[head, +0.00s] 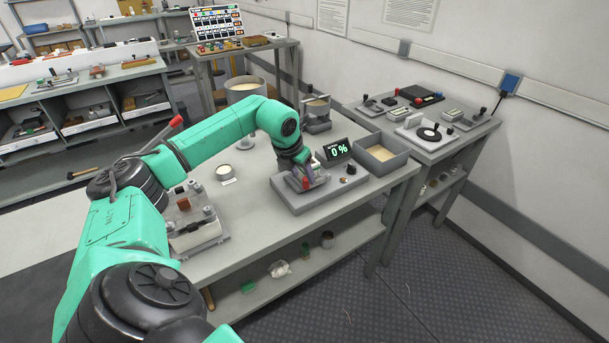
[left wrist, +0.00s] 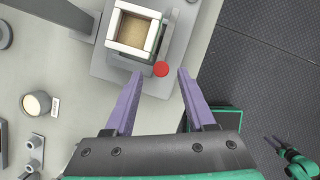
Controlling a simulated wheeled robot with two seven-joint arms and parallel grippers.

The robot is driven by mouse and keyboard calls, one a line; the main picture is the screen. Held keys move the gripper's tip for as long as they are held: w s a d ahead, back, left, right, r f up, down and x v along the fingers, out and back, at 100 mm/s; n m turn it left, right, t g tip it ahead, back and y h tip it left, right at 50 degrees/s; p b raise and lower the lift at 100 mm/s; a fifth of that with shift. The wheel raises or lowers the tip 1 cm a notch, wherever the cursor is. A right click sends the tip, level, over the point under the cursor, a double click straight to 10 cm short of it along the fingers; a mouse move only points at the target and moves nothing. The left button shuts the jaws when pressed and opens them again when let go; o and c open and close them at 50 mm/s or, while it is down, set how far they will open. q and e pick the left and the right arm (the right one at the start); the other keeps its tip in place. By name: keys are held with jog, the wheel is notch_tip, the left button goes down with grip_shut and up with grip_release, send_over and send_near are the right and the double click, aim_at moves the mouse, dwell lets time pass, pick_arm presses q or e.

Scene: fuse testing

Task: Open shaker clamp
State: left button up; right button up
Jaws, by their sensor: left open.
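The shaker (head: 300,205) is a grey unit on the near table, with a dark 0 % display (head: 338,149) at its back. In the left wrist view, a pale square frame holding sand-coloured material (left wrist: 137,30) sits on it. A red knob (left wrist: 161,69) sits at the frame's near corner and also shows in the head view (head: 306,182); I take it as the clamp's. My left gripper (left wrist: 160,74) is open, its purple fingers on either side of the knob; contact is unclear. Its arm partly hides the shaker in the head view. A green arm part, apparently my right, shows at the wrist view's lower right (left wrist: 297,160).
A grey bin of sand (head: 380,167) stands right of the display. A fixture with a red-tipped lever (head: 176,121) is at left, partly behind my arm. A small round cup (head: 224,171) stands on the table (head: 240,238) between them. Open floor lies at right.

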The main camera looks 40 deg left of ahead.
aim_at(317, 179)
pick_arm(q)
jog(key=shift+x, duration=1.45)
jog(key=shift+d+r, duration=0.1)
grip_shut()
jog(key=shift+r, duration=0.1)
